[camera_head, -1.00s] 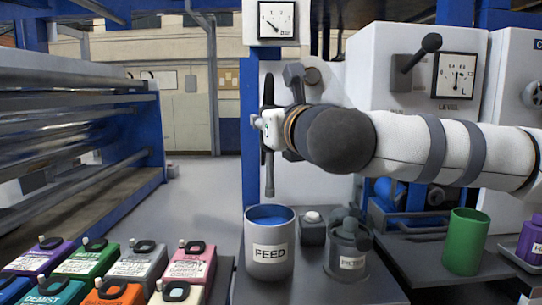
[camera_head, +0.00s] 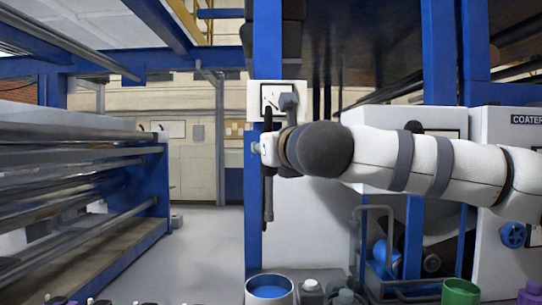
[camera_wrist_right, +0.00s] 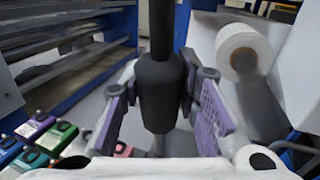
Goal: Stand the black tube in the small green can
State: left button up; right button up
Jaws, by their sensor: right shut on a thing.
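The black tube (camera_head: 268,170) hangs upright in the air left of centre in the head view. My right gripper (camera_head: 267,150), on the arm from the right, is shut on it. In the right wrist view the tube (camera_wrist_right: 161,90) has a wide dark body and a thinner top part. The purple fingers of my right gripper (camera_wrist_right: 165,95) sit on both sides of it. The small green can (camera_head: 460,293) is at the bottom right of the head view, cut off by the lower edge and well apart from the tube. My left gripper is not in view.
A grey can with blue inside (camera_head: 269,290) stands at the bottom, below the tube. A roller machine (camera_head: 80,165) fills the left. A white coater cabinet (camera_head: 505,165) stands right.

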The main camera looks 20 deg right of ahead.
jog(key=r, duration=0.3)
jog(key=shift+s+r+p, duration=0.2)
jog(key=shift+r+p, duration=0.1)
jog(key=shift+p, duration=0.1)
jog(key=shift+w+r, duration=0.15)
jog(key=shift+r, duration=0.85)
